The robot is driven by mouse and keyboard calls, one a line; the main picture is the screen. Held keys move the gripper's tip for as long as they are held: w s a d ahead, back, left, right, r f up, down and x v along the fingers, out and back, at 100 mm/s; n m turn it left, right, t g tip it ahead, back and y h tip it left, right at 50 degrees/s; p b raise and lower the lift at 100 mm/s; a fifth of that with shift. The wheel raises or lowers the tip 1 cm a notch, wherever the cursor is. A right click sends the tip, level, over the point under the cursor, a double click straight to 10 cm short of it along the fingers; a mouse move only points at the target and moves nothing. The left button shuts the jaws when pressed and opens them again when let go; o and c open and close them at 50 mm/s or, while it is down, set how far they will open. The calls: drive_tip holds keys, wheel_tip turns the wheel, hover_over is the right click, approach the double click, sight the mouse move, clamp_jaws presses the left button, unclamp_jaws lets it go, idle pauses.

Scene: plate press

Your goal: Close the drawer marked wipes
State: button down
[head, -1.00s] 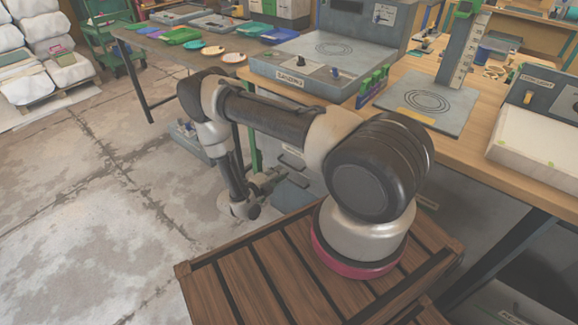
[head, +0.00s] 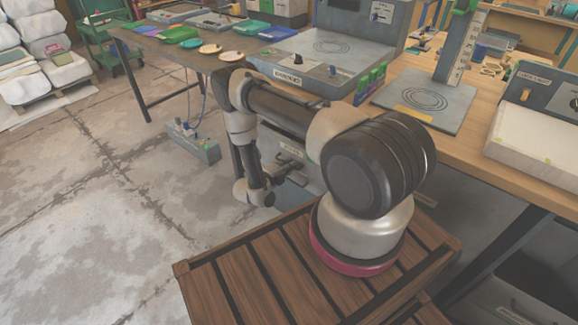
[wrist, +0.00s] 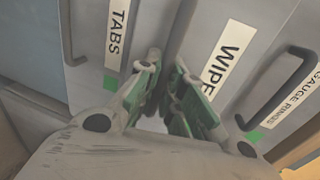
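The wipes drawer (wrist: 204,64) is a grey front with a white label, cut off to read "WIPE", in the wrist view. Its handle is not clearly visible and may be hidden by my fingers. My gripper (wrist: 166,66) points at the drawer fronts, with its fingertips just left of the wipes label. A narrow gap shows between its green-padded fingers, and I see nothing held there. In the head view my gripper (head: 294,175) is low beside the cabinet under the bench, partly hidden by my arm. I cannot tell how far the drawer stands out.
The tabs drawer (wrist: 92,45) is on the left in the wrist view. The gauge rings drawer, with a dark handle (wrist: 281,82), is on the right. The wooden bench (head: 470,120) stands above the cabinet. A grey box (head: 195,143) lies on the floor. Open floor is at left.

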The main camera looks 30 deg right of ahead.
sight(296, 159)
drive_tip(key=shift+r+x, duration=0.2)
drive_tip(key=shift+x, duration=0.8)
drive_tip(key=shift+r+x, duration=0.25)
drive_tip(key=shift+x, duration=0.8)
drive_tip(key=shift+d, duration=0.1)
drive_tip(key=c, duration=1.8)
unclamp_jaws()
drive_tip(key=shift+d, duration=0.1)
drive_tip(key=v, duration=1.2)
drive_tip(key=shift+w, duration=0.1)
